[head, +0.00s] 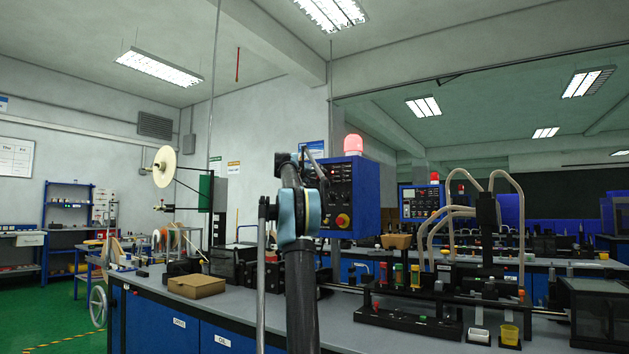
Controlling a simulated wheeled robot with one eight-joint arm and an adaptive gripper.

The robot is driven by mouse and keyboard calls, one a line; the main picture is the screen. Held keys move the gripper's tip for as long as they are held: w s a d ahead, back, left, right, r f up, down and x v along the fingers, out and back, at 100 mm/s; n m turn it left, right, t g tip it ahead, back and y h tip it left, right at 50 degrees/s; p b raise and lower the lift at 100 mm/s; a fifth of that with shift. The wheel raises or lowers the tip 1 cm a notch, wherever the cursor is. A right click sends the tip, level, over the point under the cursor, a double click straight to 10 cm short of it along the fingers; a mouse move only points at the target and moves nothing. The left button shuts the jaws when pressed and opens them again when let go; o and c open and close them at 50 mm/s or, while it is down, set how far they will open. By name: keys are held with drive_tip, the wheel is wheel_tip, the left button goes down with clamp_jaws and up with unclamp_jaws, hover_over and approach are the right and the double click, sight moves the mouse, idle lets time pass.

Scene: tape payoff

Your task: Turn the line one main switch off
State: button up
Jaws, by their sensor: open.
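A blue control cabinet (364,190) with a black front stands on the bench, a lit red beacon on top. A red and yellow rotary main switch (342,220) sits low on its front; its handle angle is too small to read. My gripper (318,174) is a dark shape at the top of my raised arm, in front of the cabinet's left side. It is open and looks empty, above and left of the switch and apart from it. My arm hides part of the cabinet front, and the fingers are hard to make out.
A second blue cabinet (421,203) with a red beacon stands farther back. The grey bench (232,305) carries a cardboard box (196,286), a tape reel stand (164,167), a black fixture with coloured parts (410,318) and pale hoses (436,225).

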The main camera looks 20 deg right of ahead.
drive_tip(key=shift+w+d, duration=0.15)
drive_tip(key=shift+d, duration=0.05)
drive_tip(key=shift+c, duration=0.6)
drive_tip(key=c, duration=0.9)
drive_tip(key=shift+a, duration=0.15)
drive_tip(key=shift+c, duration=0.2)
